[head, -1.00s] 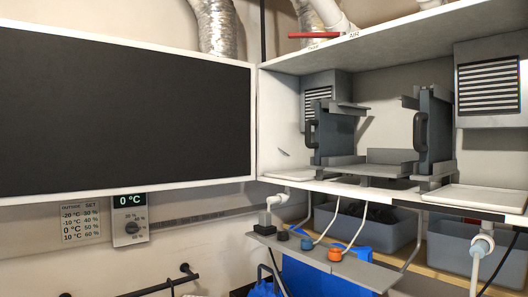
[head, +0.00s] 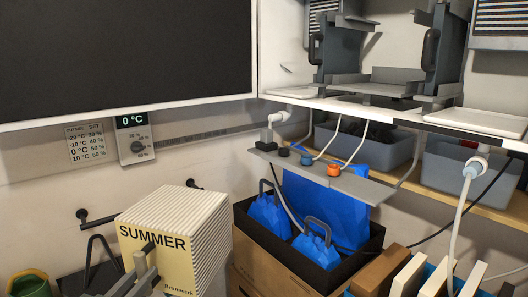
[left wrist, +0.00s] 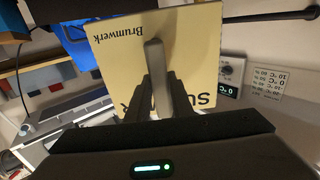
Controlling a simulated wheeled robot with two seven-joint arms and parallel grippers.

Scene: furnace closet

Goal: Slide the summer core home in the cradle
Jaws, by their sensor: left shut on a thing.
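The summer core (head: 175,235) is a pale ribbed block with a cream front face marked "SUMMER" and "Brunwerk". It is at the lower left in the head view, low in front of the wall. My left gripper (head: 145,262) is shut on the handle at its front face. The left wrist view also shows the core's cream face (left wrist: 115,50) with the fingers (left wrist: 158,85) around the grey handle. The grey cradle (head: 385,78) appears to be the low channel in the open cabinet, between two dark upright panels with handles. The core is well apart from it. My right gripper is not seen.
A dark open door (head: 120,50) hangs left of the cabinet. Below the cabinet, a small shelf (head: 335,174) carries hoses and coloured fittings. A crate (head: 372,245) with blue bags stands right of the core. Grey bins (head: 455,170) sit on a wooden shelf.

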